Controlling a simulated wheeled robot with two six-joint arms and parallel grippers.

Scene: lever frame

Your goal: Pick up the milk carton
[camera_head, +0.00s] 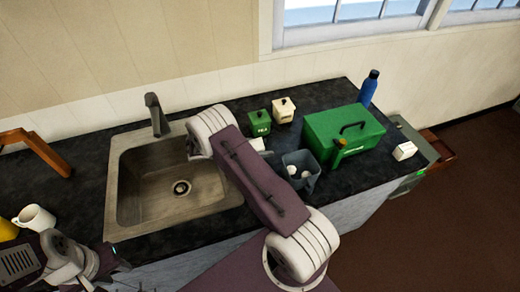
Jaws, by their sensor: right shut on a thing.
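A small white box (404,150) with a dark mark stands at the right end of the counter; it may be the milk carton, but its label is too small to read. Another white patch (258,144) shows just behind my right arm, mostly hidden, and I cannot tell what it is. My right arm crosses the middle of the view over the sink's right side; its gripper is hidden behind the arm. My left gripper (112,268) is low at the left, in front of the sink and apart from both white things. Its fingers are too small to read.
The sink (128,190) has a tall faucet (155,115). A green box (345,128), blue bottle (369,88), grey bin (302,168), green canister (260,123) and cream canister (284,110) stand on the right side of the counter. A white mug (36,218) stands at left.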

